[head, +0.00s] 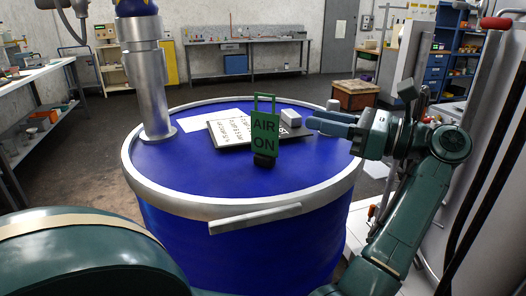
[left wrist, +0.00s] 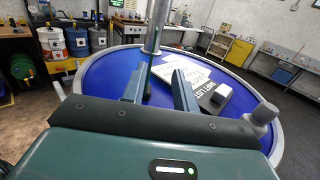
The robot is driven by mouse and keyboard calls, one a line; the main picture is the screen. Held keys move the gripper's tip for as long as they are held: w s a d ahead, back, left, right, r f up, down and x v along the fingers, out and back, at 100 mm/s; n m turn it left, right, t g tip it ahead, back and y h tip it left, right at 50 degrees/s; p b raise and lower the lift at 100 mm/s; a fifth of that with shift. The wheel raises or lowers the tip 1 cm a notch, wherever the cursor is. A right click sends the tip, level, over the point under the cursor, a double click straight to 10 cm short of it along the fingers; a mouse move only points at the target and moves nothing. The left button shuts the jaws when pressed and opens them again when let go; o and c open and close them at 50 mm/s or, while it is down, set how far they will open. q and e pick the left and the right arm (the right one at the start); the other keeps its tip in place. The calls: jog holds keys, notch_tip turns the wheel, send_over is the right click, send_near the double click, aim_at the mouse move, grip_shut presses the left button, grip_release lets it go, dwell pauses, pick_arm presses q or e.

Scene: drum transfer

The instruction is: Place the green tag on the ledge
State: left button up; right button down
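The green tag (head: 265,137) reads "AIR ON" and has a loop handle on top. It stands upright in a small black base (head: 264,160) on the blue drum lid. In the left wrist view the tag (left wrist: 147,78) is a thin edge-on strip between the fingers' lines, beyond the tips. My left gripper (head: 310,122) enters from the picture's right, its blue fingers pointing at the tag with a gap between. In the left wrist view its fingers (left wrist: 160,84) are apart and empty. A grey bar-like ledge (head: 255,218) juts from the drum's front; it also shows in the left wrist view (left wrist: 59,91). My right gripper is not in view.
A silver post (head: 147,90) stands at the lid's left. A grey knob (left wrist: 265,113) is at the rim. The front of the lid is clear.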

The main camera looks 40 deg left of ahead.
aim_at(256, 111)
pick_arm(q)
jog(key=shift+s+f+p+x, duration=0.15)
jog(key=shift+p+x, duration=0.3)
jog(key=shift+x, duration=1.75)
jog(key=shift+s+p+x, duration=0.25)
jog(key=shift+p+x, duration=0.25)
jog(key=shift+x, duration=1.7)
jog(key=shift+s+f+p+x, duration=0.15)
jog(key=shift+p+x, duration=0.3)
jog(key=shift+x, duration=1.75)
jog(key=shift+d, duration=0.15)
jog(key=shift+c, duration=0.3)
grip_shut()
